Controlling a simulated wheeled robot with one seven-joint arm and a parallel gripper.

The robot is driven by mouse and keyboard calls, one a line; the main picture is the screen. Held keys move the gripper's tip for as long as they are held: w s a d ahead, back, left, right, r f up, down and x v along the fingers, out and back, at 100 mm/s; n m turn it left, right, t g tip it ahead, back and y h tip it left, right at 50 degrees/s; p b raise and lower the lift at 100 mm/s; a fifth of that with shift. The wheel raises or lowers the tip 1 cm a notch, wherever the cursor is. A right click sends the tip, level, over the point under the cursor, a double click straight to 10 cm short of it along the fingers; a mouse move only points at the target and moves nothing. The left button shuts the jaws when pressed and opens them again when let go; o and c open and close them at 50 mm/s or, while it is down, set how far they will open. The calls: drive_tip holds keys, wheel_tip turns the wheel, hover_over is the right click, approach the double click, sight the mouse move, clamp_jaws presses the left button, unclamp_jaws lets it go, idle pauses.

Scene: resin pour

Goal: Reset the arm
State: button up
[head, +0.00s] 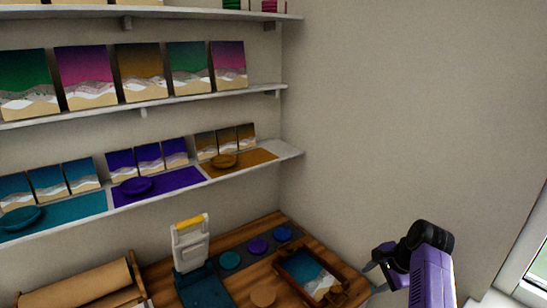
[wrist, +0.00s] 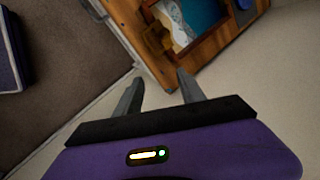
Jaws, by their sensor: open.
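My purple arm ends in my gripper (head: 374,281) at the lower right of the head view, beside the right end of the wooden bench. In the wrist view my gripper (wrist: 158,90) shows two dark fingers set well apart, with nothing between them. It is open and empty. The fingers point toward the wooden bench (wrist: 221,48), and they look apart from it.
Shelves (head: 150,193) with pictures and dishes line the left wall. A window (head: 535,262) is at right.

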drive_tip(key=d+f+n+t+h, duration=0.1)
drive_tip(key=d+n+t+h, duration=0.2)
drive_tip(key=d, duration=0.4)
drive_tip(key=s+d+n+t+h+b, duration=0.2)
drive_tip(key=s+n+t+h, duration=0.1)
drive_tip(key=s+t, duration=0.3)
drive_tip(key=s+a+r+n+y+b, duration=0.1)
drive_tip(key=s+a+n, duration=0.2)
drive_tip(key=s, duration=1.2)
drive_tip(key=s+a+r+n+t+y+b, duration=0.1)
drive_tip(key=s+a, duration=0.7)
drive_tip(key=s, duration=0.8)
drive_tip(key=s+a+r+n+y+b, duration=0.1)
drive_tip(key=s+a+r+n, duration=0.2)
drive_tip(key=s, duration=1.3)
drive_tip(key=a+n, duration=0.1)
drive_tip(key=a, duration=0.2)
drive_tip(key=shift+a+n+y+b, duration=0.2)
drive_tip(key=shift+n+y+b, duration=0.1)
drive_tip(key=shift+n+b, duration=0.1)
